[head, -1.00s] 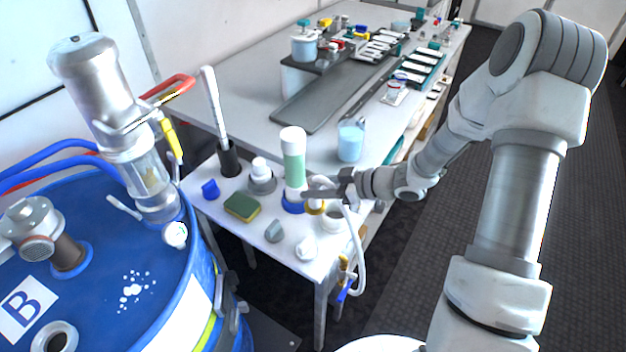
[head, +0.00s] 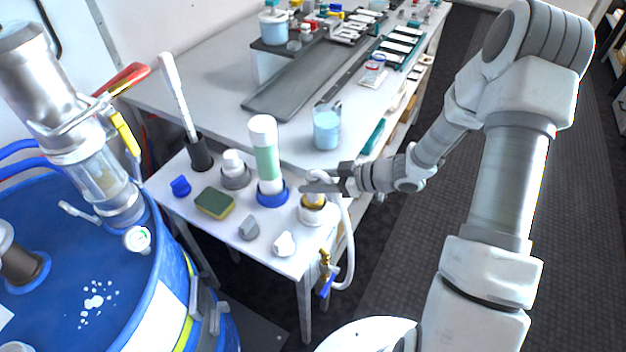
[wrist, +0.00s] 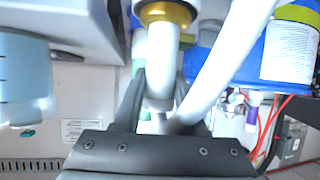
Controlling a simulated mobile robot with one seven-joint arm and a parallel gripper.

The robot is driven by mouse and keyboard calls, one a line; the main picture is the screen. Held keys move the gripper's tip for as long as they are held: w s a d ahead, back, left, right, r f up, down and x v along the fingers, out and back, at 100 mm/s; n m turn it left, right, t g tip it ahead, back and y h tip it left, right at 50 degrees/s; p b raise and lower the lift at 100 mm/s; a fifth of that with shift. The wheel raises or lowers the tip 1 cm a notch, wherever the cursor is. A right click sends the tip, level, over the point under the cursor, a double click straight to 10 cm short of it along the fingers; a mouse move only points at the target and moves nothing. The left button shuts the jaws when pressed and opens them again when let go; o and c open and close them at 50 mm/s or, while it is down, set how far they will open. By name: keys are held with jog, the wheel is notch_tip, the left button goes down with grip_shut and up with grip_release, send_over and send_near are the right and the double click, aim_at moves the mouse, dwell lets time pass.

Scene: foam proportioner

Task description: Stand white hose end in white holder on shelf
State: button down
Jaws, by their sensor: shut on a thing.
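The white hose (head: 347,250) loops up from below the shelf front to my gripper (head: 318,184). My gripper is shut on the white hose end (wrist: 162,55); a finger lies on either side in the wrist view (wrist: 155,95). A brass collar (wrist: 167,13) is on the held end, pointing down to the shelf. The white holder (head: 311,216) stands on the shelf's right side, and the brass collar (head: 312,203) shows at its top, directly below my gripper. I cannot tell how deep the end sits in it.
A green-and-white cylinder in a blue base (head: 266,160) stands close left of my gripper. A blue beaker (head: 327,127) is behind. A sponge (head: 214,203), grey piece (head: 249,228) and white piece (head: 284,243) lie on the white shelf. A blue drum (head: 170,300) is at left.

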jog(key=shift+f+b, duration=1.25)
jog(key=shift+f, duration=0.5)
jog(key=shift+r+p, duration=0.1)
jog(key=shift+p, duration=0.35)
jog(key=shift+f+b, duration=0.45)
jog(key=shift+f, duration=0.25)
jog(key=c, duration=0.8)
grip_release()
jog(key=shift+o, duration=0.2)
